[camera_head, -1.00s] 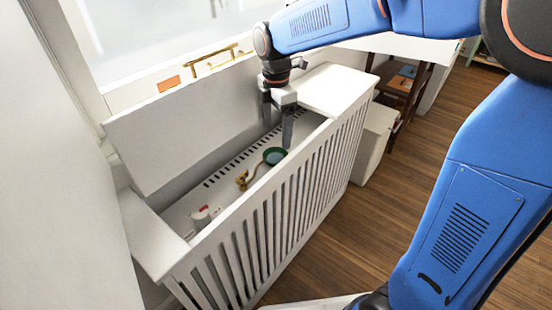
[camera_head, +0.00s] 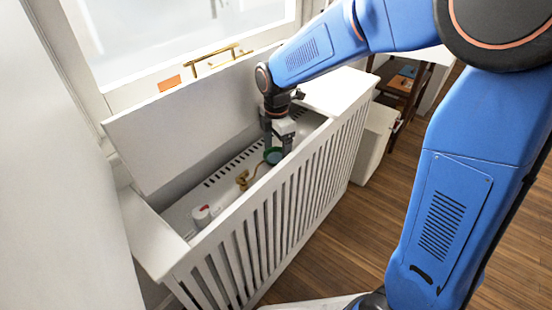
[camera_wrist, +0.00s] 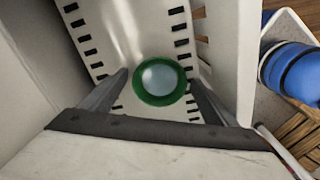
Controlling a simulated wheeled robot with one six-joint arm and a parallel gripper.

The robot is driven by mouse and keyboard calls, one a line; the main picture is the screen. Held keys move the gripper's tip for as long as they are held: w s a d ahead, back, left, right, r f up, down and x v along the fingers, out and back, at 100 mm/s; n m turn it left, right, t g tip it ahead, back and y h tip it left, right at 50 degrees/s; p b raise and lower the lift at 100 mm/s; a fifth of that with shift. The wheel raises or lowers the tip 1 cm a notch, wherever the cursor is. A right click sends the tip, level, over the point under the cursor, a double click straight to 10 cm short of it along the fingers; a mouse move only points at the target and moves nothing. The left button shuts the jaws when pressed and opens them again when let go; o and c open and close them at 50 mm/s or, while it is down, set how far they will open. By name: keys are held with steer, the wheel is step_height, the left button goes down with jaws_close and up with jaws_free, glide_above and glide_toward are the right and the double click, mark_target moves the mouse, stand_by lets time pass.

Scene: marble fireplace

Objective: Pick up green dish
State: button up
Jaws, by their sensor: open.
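The green dish (camera_wrist: 141,94) is small and round with a pale centre. It lies inside the open white slatted box, and in the head view the dish (camera_head: 273,156) is partly hidden by a finger. My gripper (camera_head: 278,148) points down into the box, its fingertips close to the dish. In the wrist view my gripper (camera_wrist: 160,92) is open, with one finger on each side of the dish. Nothing is held. I cannot tell whether the fingers have reached the dish's height.
The white box (camera_head: 250,200) has a raised lid (camera_head: 185,120) behind and slatted front walls. A tan item (camera_head: 243,179) and a white item with a red mark (camera_head: 202,216) lie left of the dish. Wooden floor (camera_head: 350,235) is open in front.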

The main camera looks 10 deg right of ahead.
steer(key=c, duration=1.1)
steer(key=shift+r, duration=0.1)
